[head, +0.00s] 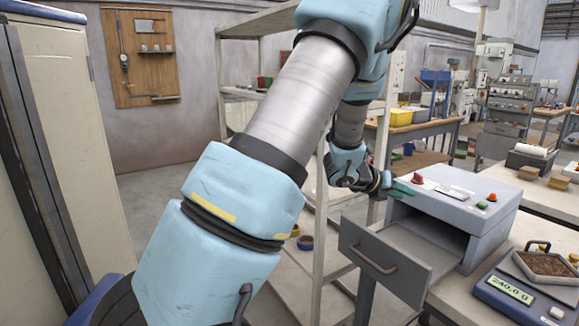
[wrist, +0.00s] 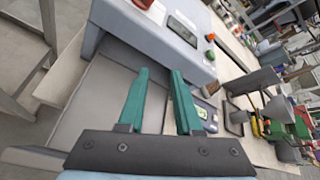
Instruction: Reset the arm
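My arm reaches across the head view from lower left, and my gripper (head: 402,189) is at the left edge of the grey bagger machine (head: 470,222), close to its top. In the wrist view my gripper (wrist: 160,70) has two green fingers standing apart, with nothing held between them. Below and beyond the fingers are the machine's front and its open drawer (wrist: 92,112). The drawer front (head: 372,275) with its bar handle stands pulled out in the head view. The machine's top carries a red knob (head: 417,178), a green button (head: 481,205) and an orange button (head: 491,197).
A scale (head: 525,292) reading 240.0 holds a tray of brown pellets (head: 546,262) at the right, on a pale bench (head: 545,232). A metal shelf frame (head: 312,262) stands close behind my arm. A cream cabinet (head: 68,135) is at the left.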

